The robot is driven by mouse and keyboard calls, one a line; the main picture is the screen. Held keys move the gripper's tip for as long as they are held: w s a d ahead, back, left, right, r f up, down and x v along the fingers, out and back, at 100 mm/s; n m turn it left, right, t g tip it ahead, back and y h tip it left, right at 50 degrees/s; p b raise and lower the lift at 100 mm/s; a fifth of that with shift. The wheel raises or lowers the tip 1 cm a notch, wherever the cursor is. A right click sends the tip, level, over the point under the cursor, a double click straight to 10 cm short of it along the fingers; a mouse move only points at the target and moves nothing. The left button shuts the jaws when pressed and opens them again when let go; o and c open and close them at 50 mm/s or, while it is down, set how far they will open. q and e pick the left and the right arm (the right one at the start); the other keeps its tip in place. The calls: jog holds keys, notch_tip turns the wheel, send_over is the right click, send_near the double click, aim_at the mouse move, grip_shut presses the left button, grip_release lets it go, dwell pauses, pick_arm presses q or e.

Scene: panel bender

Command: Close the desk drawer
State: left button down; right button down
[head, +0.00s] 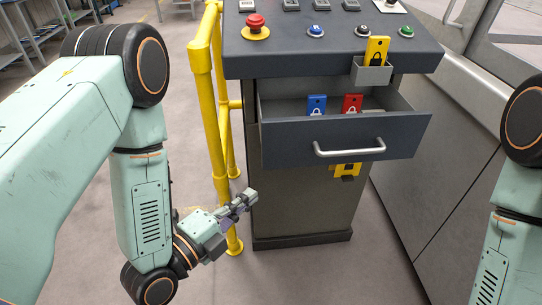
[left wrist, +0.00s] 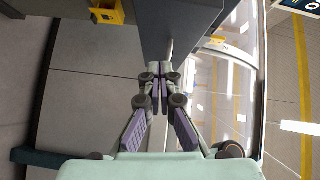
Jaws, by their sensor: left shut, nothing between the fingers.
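The desk drawer (head: 345,140) is pulled out of the grey control desk in the head view, with its inside showing. A silver bar handle (head: 349,148) runs across its dark front. A blue lock tag (head: 317,105) and a red lock tag (head: 352,104) show inside it. My left gripper (head: 248,197) is shut and empty, below and to the left of the drawer, apart from it. In the left wrist view, its fingertips (left wrist: 160,72) are together, with the dark drawer (left wrist: 180,22) beyond them. My right gripper is out of view.
Yellow guard rails (head: 213,130) stand left of the desk, close to my left gripper. The desk top (head: 340,40) carries a red emergency button (head: 256,25). A yellow tag (head: 376,52) stands in a small holder above the drawer. Grey machine panels (head: 455,150) stand at right.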

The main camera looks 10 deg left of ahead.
pick_arm(q)
jog(key=r+m, duration=0.1)
send_near(285, 149)
jog(key=d, duration=0.4)
jog(key=w, duration=0.2)
jog(key=w+a+b, duration=0.1)
jog(key=w, duration=0.1)
jog(key=shift+w+f, duration=0.2)
jog(key=shift+w, duration=0.05)
jog(key=shift+w+a+m, duration=0.15)
jog(key=shift+m, duration=0.15)
jog(key=shift+w+r, duration=0.1)
jog(key=shift+w, duration=0.05)
jog(key=shift+w, duration=0.1)
